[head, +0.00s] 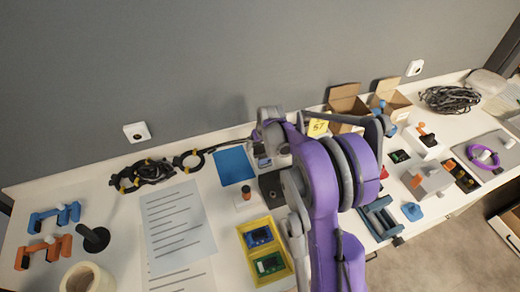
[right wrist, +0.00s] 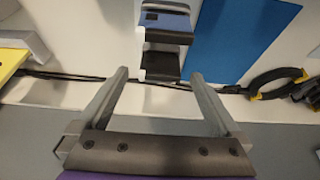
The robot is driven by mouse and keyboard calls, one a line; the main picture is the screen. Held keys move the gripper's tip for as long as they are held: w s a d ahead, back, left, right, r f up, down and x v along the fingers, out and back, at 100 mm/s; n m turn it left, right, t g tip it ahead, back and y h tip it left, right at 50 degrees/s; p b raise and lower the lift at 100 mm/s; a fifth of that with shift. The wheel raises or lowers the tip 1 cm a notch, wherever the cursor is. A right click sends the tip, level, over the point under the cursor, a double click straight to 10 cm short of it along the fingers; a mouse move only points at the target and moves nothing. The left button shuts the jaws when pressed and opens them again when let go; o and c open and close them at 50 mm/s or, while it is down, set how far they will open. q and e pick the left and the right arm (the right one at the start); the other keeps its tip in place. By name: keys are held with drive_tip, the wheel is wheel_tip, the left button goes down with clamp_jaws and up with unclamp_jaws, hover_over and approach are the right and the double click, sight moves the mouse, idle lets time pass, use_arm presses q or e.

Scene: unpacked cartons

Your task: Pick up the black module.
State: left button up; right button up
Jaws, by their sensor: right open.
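A dark module (right wrist: 162,65) with a blue part on its far end shows in the right wrist view, in line with the gap between my fingertips. In the head view, a small blue and dark item (head: 264,162) beside the blue sheet seems to be the same one, partly hidden by my arm. My right gripper (right wrist: 159,76) is open and empty, and its fingers do not touch the module. In the head view the right gripper (head: 270,138) is above the back of the table near the wall. My left gripper is not in view.
A blue sheet (head: 234,166) lies left of the module. A yellow tray (head: 249,226) with a blue and a green board stands nearer. A black box (head: 271,182) is partly behind my arm. Open cartons (head: 344,99) stand right. Cable coils (head: 146,174) lie left by the wall.

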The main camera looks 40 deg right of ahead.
drive_tip(key=shift+x, duration=0.9)
drive_tip(key=shift+r, duration=0.1)
clamp_jaws()
